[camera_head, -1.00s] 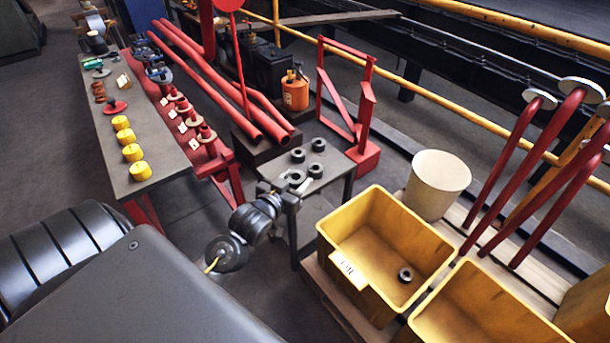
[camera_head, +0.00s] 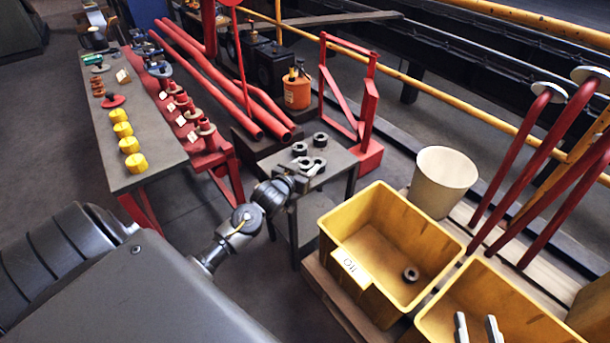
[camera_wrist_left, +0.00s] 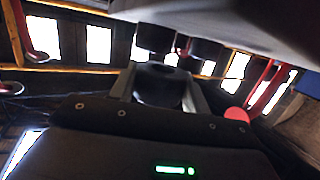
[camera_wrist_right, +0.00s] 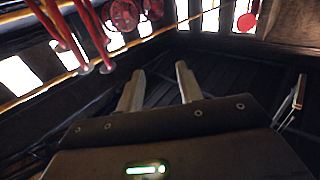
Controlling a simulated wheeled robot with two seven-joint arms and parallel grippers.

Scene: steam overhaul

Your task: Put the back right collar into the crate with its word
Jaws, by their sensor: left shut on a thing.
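Several dark ring collars stand on a small grey table (camera_head: 323,190) in the head view. One collar (camera_head: 320,139) is at its back right and another (camera_head: 300,149) at its back left. My left gripper (camera_head: 303,168) is at the table's near left, shut on a dark collar, which shows between its fingers in the left wrist view (camera_wrist_left: 160,86). A yellow crate (camera_head: 345,215) with a white word card (camera_head: 350,266) stands to the right, with one collar (camera_head: 410,274) inside. The card's word is hard to read. My right gripper (camera_head: 478,328) is open and empty over a second yellow crate (camera_head: 535,310).
A cream bucket (camera_head: 442,180) stands behind the crates. Red levers (camera_head: 520,165) rise at the right. A red frame (camera_head: 365,130) stands behind the small table. A long bench (camera_head: 150,160) with yellow parts is at the left. Floor shows between bench and small table.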

